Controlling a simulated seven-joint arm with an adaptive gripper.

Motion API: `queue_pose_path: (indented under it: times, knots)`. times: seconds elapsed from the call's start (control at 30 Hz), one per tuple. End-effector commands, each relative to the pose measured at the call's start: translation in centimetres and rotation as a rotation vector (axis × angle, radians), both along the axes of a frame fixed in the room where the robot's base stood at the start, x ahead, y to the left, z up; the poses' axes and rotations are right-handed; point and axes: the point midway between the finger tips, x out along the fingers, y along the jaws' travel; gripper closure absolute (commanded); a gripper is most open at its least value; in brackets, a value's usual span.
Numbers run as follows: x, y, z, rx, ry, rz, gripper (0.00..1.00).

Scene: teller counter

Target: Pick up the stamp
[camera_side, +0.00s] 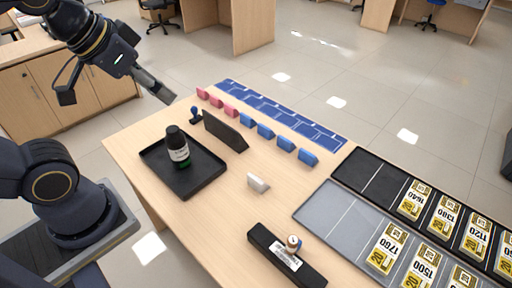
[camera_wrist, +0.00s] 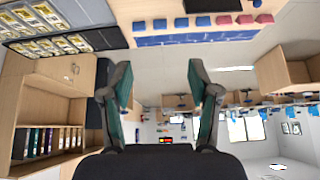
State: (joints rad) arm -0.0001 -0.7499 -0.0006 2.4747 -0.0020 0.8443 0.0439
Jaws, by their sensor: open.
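A small stamp-like object with a blue knob and dark base (camera_side: 195,114) stands upright on the counter, left of a dark upright plate (camera_side: 225,131). My gripper (camera_side: 155,88) is raised in the air beyond the counter's far left corner, up and left of the stamp-like object and apart from it. In the wrist view my gripper (camera_wrist: 160,92) is open, with nothing between its two fingers.
A black tray (camera_side: 205,187) holds a dark bottle (camera_side: 177,146). Pink and blue blocks (camera_side: 265,130) line a blue strip (camera_side: 290,118). A black box (camera_side: 300,270) with a small round-topped item (camera_side: 293,243) is at the front. Card trays (camera_side: 325,205) stand right.

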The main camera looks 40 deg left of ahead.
Motion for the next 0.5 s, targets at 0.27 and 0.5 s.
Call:
queue_pose_path:
  times: [0.27, 0.5]
  knots:
    - [12.3, 3.3, 5.6, 0.075, -0.145, 0.019, 0.39]
    - [23.4, 13.6, 1.0, 0.101, -0.105, 0.159, 0.39]
